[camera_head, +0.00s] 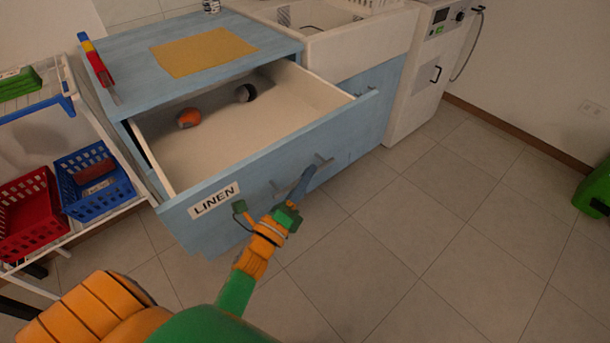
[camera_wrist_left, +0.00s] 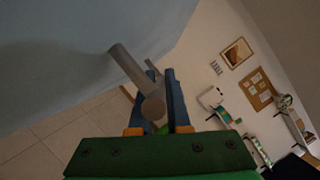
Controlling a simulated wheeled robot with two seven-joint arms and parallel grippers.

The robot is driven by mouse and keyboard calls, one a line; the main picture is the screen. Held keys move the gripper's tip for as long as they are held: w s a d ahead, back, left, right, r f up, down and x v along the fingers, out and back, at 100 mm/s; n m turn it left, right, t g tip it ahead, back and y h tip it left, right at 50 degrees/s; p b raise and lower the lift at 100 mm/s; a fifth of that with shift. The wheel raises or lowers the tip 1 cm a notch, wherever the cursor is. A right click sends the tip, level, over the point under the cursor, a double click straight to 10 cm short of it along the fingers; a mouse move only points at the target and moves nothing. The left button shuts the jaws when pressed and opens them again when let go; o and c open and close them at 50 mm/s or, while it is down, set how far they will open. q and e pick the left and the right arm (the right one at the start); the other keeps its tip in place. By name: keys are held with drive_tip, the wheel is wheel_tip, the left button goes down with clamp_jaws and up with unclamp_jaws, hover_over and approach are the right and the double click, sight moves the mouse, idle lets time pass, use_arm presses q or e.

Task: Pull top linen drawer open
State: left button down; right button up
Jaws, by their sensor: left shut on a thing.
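The top linen drawer (camera_head: 255,190) is a blue-fronted drawer with a white "LINEN" label, and it stands pulled well out of the blue cabinet (camera_head: 130,58). An orange item (camera_head: 188,117) and a dark grey item (camera_head: 245,92) lie inside it. My left gripper (camera_head: 305,182) is at the drawer front, shut on the grey bar handle (camera_head: 322,161). In the left wrist view the handle (camera_wrist_left: 132,75) runs between the two blue fingers (camera_wrist_left: 160,105). My right gripper is in neither view.
A yellow cloth (camera_head: 203,52) and a red-handled tool (camera_head: 98,70) lie on the cabinet top. A rack with a red basket (camera_head: 32,215) and a blue basket (camera_head: 95,182) stands at the left. A white machine (camera_head: 425,75) stands at the back right.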

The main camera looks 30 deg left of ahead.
use_arm(q)
drive_tip(key=c, duration=0.9)
unclamp_jaws()
drive_tip(key=b+v, duration=0.1)
drive_tip(key=v, duration=0.6)
